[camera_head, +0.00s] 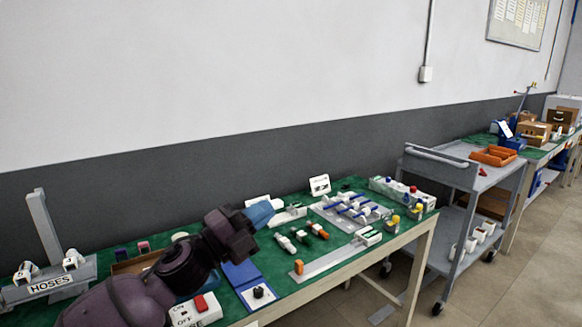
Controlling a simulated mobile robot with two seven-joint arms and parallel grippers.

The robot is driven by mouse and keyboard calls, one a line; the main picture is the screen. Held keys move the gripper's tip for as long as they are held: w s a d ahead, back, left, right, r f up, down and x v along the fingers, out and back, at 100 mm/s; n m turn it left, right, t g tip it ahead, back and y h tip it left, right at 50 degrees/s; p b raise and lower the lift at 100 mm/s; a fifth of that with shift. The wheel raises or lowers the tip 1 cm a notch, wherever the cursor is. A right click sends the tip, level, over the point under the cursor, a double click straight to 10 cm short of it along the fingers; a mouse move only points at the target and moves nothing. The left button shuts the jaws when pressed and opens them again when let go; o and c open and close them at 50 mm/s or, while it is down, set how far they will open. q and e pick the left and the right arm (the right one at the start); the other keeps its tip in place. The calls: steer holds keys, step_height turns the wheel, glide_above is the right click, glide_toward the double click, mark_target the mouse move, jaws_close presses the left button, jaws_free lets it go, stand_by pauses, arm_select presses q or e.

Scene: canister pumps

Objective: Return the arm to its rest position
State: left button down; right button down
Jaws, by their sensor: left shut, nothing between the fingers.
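My left arm comes in from the lower left and reaches over the green-topped workbench (338,255). My left gripper (262,213), with light blue fingertips, is shut and empty above the middle of the bench, near a white part at the back. It appears apart from the things on the bench, though the exact height is hard to judge. My right gripper is not in view. The arm hides part of the bench's left half.
A grey rack with blue-handled parts (350,211) lies right of the gripper. A blue tray (242,272) and an ON/OFF switch box (196,311) lie near the arm. A HOSES holder (48,284) stands at left. A grey cart (440,165) stands beyond the bench.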

arm_select(q)
steer(key=s+a+f+n+t+y+p, duration=0.1)
steer(key=s+a+f+n+y, duration=0.3)
steer(key=f+n, duration=0.3)
steer(key=s+a+f+n+t+y, duration=0.1)
steer(key=s+a+f+n+y, duration=0.1)
steer(key=a+f+n+y, duration=0.4)
steer(key=s+a+f+n+t+y+p, duration=0.1)
steer(key=s+a+f+n+y, duration=0.25)
steer(key=f+n, duration=0.45)
steer(key=s+a+f+n+g+y, duration=0.2)
steer(key=s+f, duration=0.6)
steer(key=s, duration=0.4)
steer(key=s+a+f+n+g+y+p, duration=0.1)
steer(key=s+a+f+n, duration=0.3)
steer(key=s, duration=0.8)
step_height(320, 180, down, 4)
steer(key=shift+s+a+f+g+y, duration=0.25)
steer(key=shift+a+g+y, duration=0.65)
steer(key=shift+a, duration=0.3)
